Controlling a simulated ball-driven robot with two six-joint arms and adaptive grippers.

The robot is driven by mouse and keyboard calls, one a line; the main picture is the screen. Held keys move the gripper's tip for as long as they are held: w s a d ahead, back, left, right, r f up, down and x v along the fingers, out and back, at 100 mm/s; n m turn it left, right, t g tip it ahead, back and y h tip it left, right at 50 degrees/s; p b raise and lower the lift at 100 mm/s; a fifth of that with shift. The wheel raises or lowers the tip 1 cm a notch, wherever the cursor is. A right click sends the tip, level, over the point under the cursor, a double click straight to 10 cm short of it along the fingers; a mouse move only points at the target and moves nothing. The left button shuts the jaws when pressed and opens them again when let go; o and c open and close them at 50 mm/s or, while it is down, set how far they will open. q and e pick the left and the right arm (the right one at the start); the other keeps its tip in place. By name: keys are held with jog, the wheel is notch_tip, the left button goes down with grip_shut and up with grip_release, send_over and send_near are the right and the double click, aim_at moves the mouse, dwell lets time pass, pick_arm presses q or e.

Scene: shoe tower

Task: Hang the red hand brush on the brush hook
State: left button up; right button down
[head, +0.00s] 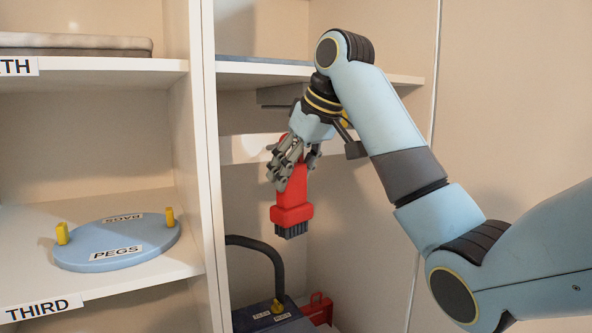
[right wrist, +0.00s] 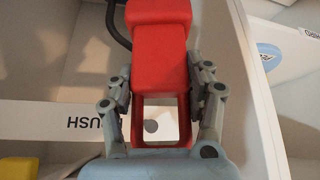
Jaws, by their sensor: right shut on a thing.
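The red hand brush (head: 292,200) hangs upright in the right compartment, its dark bristles pointing down. My right gripper (head: 292,165) is shut on its handle, with a finger on each side. In the right wrist view the brush (right wrist: 160,50) has a rectangular opening in its handle between the fingers. Through it I see a pale surface with a round grey spot, perhaps the end of the brush hook (right wrist: 151,126). I cannot tell whether the hook passes into the opening. A white strip (right wrist: 50,114) behind carries a partly hidden BRUSH label. My left gripper is out of view.
A shelf (head: 390,79) is above the gripper, and an upright divider (head: 204,150) is to its left. Below stand a dark box with a black hose (head: 270,250) and a red item (head: 318,307). A blue PEGS tray (head: 150,248) lies on the left shelf.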

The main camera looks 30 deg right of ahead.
jog(key=shift+w+d+f, duration=0.1)
jog(key=shift+w, duration=1.35)
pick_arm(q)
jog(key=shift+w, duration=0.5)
pick_arm(e)
jog(key=shift+w+d+f, duration=0.1)
jog(key=shift+w+f, duration=0.1)
jog(key=shift+w, duration=0.65)
jog(key=shift+w+f, duration=0.2)
jog(key=shift+w, duration=0.65)
jog(key=shift+w+d+f, duration=0.1)
jog(key=shift+w+f, duration=0.1)
jog(key=shift+w, duration=0.65)
